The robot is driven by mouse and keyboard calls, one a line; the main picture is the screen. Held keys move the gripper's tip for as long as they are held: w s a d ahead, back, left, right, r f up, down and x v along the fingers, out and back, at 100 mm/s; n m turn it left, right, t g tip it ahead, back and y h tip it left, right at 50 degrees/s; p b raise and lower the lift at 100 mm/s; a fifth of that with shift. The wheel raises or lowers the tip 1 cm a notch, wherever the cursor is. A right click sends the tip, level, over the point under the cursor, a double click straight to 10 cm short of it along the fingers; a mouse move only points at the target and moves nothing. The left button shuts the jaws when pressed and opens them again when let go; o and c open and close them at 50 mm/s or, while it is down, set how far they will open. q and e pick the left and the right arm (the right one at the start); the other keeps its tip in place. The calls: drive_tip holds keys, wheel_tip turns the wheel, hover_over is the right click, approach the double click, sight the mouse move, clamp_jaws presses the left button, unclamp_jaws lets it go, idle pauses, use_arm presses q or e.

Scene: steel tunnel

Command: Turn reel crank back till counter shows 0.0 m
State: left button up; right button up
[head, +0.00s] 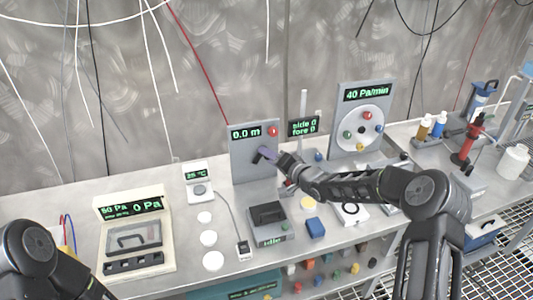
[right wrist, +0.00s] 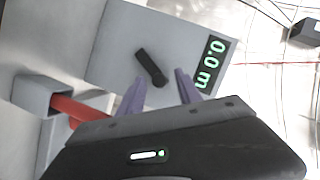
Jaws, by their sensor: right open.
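The reel panel (head: 252,172) is a grey upright plate, and its green counter (head: 245,133) reads 0.0 m. The counter (right wrist: 211,63) also shows sideways in the right wrist view. The black crank (right wrist: 151,67) juts from the panel's face, partly covered by my gripper in the head view. My right gripper (right wrist: 160,78) is open, its two purple fingers pointing at the panel on either side of the crank's near end. I cannot tell whether they touch it. My left arm shows at the lower left, but its gripper is out of view.
A grey device marked idle (head: 268,215) stands below the panel. A small 25 °C unit (head: 199,187) is to the left. A dial board reading 40 Pa/min (head: 365,95) stands to the right. A red handle (right wrist: 80,113) is close to my right gripper.

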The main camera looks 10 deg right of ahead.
drive_tip(key=shift+x, duration=0.9)
drive_tip(key=shift+c, duration=0.4)
clamp_jaws()
drive_tip(key=shift+r, duration=0.1)
